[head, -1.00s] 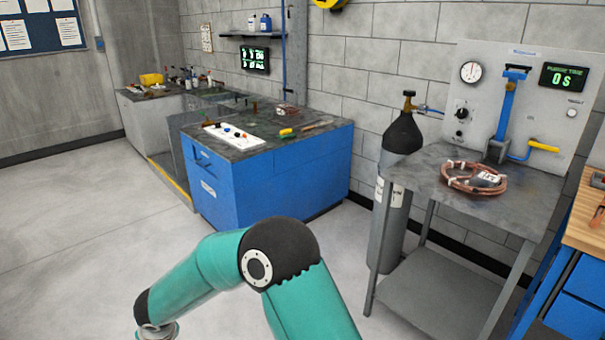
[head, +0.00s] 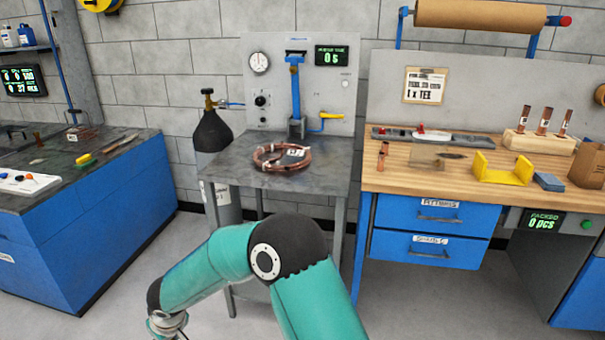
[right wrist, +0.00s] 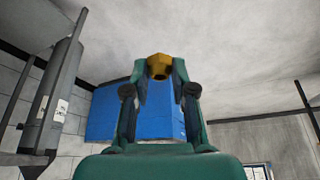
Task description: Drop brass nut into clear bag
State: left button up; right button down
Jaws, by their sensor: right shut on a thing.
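The brass nut (right wrist: 159,66) is between the fingertips of my right gripper (right wrist: 159,76) in the right wrist view. The gripper is shut on it, with the nut showing past the tips. In the head view, a teal arm of mine fills the lower middle, but no gripper fingers can be made out. The nut is away from the bench. My left gripper is not in view.
The wooden bench (head: 400,185) also holds a yellow stand (head: 502,168), a block with copper pieces (head: 540,143) and a brown paper bag (head: 588,165). A copper coil (head: 282,157) lies on the grey metal table (head: 235,165). A gas cylinder (head: 212,135) stands beside that table.

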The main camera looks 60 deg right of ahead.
aim_at(430, 165)
jog(key=u, duration=0.75)
jog(key=i, duration=0.15)
jog(key=z, duration=2.05)
